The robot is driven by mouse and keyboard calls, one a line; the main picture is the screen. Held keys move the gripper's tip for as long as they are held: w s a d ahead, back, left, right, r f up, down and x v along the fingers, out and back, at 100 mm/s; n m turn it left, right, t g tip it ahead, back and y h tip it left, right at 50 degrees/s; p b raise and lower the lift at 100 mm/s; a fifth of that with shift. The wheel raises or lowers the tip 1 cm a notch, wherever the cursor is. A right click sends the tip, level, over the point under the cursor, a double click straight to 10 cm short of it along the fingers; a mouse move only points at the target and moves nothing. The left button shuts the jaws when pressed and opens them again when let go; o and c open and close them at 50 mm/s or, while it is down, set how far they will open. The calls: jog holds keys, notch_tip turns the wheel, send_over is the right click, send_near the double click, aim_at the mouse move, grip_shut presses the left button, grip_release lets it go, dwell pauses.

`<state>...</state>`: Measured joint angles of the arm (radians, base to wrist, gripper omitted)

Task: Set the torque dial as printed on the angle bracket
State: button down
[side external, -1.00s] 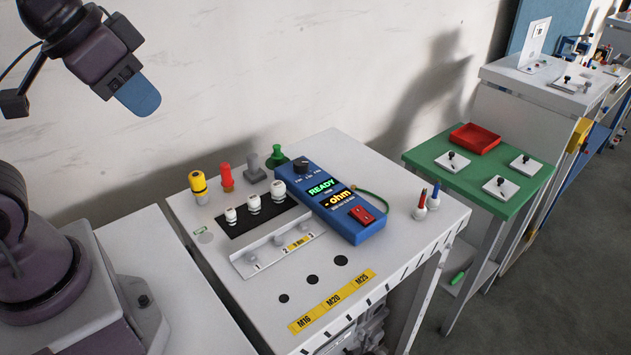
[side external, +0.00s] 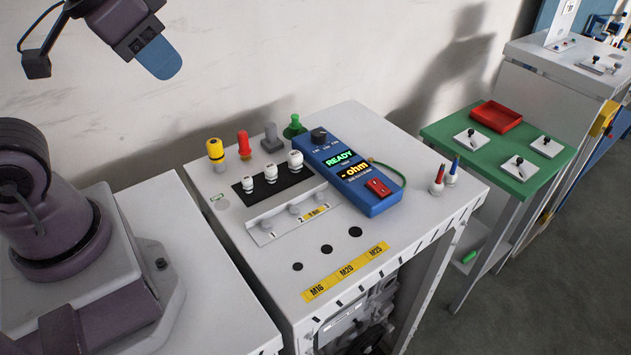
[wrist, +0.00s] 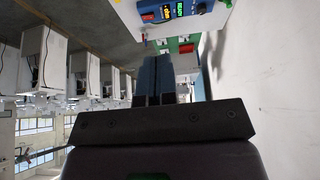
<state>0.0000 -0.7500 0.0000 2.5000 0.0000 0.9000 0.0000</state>
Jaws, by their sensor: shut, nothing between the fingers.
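The angle bracket (side external: 289,218) is a pale grey strip on the near white bench, with small numbers and a yellow label (side external: 315,211). The label seems to read "9 Nm", but it is too small to be sure. No dial is clearly marked as torque. My gripper (side external: 160,58) is high at the upper left, well apart from the bench. Its blue fingers (wrist: 156,80) are shut and empty in the wrist view.
Yellow (side external: 215,150), red (side external: 244,145), grey and green pieces stand at the bench's back. Several white fittings (side external: 271,174) stand on a black strip. Yellow labels M16, M20 and M25 (side external: 346,270) line the front. A green table (side external: 470,130) with a red tray (side external: 495,117) stands right.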

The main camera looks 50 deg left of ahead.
dwell(0.7)
jog(key=c, duration=1.4)
grip_release()
jog(key=shift+f, duration=0.15)
jog(key=o, duration=0.7)
jog(key=shift+w+f+g, duration=0.4)
jog(key=shift+f, duration=0.15)
jog(key=shift+w+f+g, duration=0.35)
jog(key=shift+f+g, duration=0.05)
jog(key=shift+f, duration=0.15)
jog(key=shift+o, duration=0.2)
jog(key=n+g+y, duration=0.1)
jog(key=n+y, duration=0.3)
jog(key=n, duration=0.7)
send_near(319, 132)
jog(key=shift+g, duration=0.3)
jog(key=x, duration=0.9)
jog(key=shift+w, duration=0.25)
